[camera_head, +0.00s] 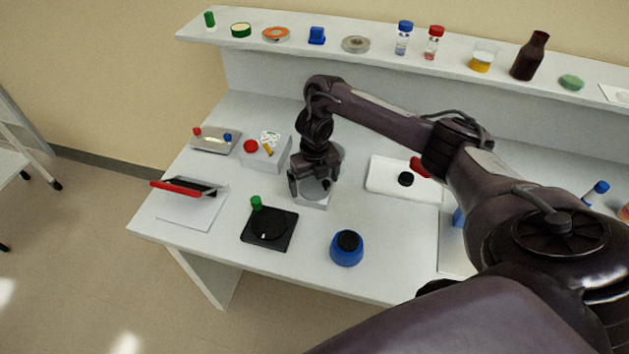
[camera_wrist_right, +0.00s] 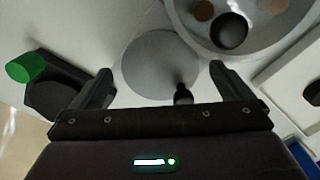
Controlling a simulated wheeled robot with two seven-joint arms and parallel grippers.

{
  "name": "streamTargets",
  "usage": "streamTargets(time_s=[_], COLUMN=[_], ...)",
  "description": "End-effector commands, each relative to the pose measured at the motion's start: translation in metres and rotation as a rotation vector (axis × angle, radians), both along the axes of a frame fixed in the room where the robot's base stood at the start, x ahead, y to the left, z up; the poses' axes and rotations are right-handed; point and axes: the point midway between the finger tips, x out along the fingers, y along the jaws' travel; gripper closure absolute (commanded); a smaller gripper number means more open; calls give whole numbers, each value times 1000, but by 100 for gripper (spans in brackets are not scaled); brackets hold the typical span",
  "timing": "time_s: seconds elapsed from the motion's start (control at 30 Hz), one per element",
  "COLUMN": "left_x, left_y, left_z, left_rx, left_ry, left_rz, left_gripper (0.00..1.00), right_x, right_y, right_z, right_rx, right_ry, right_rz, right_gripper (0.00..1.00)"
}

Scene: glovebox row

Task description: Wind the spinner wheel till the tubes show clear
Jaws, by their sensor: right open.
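The spinner is a pale box (camera_head: 313,203) near the middle of the bench, with a grey wheel (camera_wrist_right: 155,60) on it. A dark upright knob (camera_wrist_right: 182,94) stands near the wheel's edge. In the right wrist view, a round bowl (camera_wrist_right: 297,45) beside the wheel holds brown round tops and a dark ball. Which of these are tubes, and whether they look clear, I cannot tell. My right gripper (camera_head: 311,191) is open over the wheel; in the wrist view its fingers (camera_wrist_right: 160,76) are apart with the knob between them, nearer the right finger. My left gripper is not in view.
A black plate with a green knob (camera_head: 257,204) and a blue round pot (camera_head: 346,250) stand in front. A white box with a red button (camera_head: 251,146) is to the left, a white slab (camera_head: 388,187) to the right. A shelf of jars (camera_head: 380,48) runs behind.

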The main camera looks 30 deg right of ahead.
Motion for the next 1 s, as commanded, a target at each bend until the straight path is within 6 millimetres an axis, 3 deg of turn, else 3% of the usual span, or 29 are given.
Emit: streamTargets(time_s=[0.03, 0.37, 0.67, 1.0], left_x=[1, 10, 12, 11], left_y=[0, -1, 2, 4], left_z=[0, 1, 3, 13], left_rx=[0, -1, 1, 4], left_ry=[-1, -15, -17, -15], left_rz=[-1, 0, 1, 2], left_gripper=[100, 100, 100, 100], right_x=[0, 0, 0, 0], right_y=[0, 0, 0, -1], right_z=[0, 0, 1, 2], right_rx=[0, 0, -1, -2], right_ry=[0, 0, 0, 0], right_rz=[0, 0, -40, -262], right_gripper=[4, 46, 46, 46])
